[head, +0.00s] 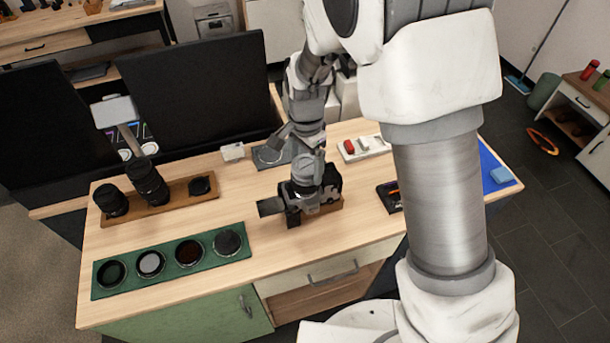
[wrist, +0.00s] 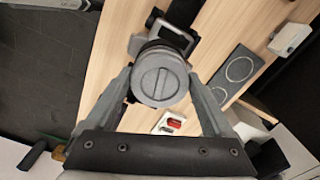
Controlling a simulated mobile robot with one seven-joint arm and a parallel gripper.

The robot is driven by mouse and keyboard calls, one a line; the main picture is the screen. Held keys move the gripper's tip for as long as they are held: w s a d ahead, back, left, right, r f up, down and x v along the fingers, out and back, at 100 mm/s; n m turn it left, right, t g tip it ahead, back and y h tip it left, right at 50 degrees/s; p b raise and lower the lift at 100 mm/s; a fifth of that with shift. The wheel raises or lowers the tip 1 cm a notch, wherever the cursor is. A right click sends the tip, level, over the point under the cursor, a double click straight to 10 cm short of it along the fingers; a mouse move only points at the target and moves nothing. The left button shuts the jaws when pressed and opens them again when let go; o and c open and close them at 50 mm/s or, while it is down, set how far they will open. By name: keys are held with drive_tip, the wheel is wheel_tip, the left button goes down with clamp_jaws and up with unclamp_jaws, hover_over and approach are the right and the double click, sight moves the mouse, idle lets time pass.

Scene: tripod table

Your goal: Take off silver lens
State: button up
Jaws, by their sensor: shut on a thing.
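The silver lens (head: 308,170) points up from the black camera (head: 328,184), which rests on a small wooden block on the table. In the wrist view the round silver front of the lens (wrist: 160,87) faces me, with a slot across it. My gripper (wrist: 161,80) has one finger on each side of the lens and is shut on it. The lens still appears to sit against the camera; its joint is hidden. In the head view my gripper (head: 300,150) is above the camera, partly hidden by my arm.
A wooden tray (head: 174,199) holds black lenses at the left. A green tray (head: 172,274) with several round filters lies at the front left. A grey mat with circles (head: 265,157) is behind the camera. A white tray (head: 375,142) with a red item stands to the right.

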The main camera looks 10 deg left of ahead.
drive_tip(key=shift+n+b, duration=0.35)
drive_tip(key=shift+n, duration=1.15)
drive_tip(key=shift+n, duration=0.8)
drive_tip(key=shift+r, duration=0.1)
drive_tip(key=shift+r+p, duration=0.3)
drive_tip(key=shift+r, duration=0.3)
drive_tip(key=shift+r+p, duration=1.7)
drive_tip(key=shift+r, duration=0.8)
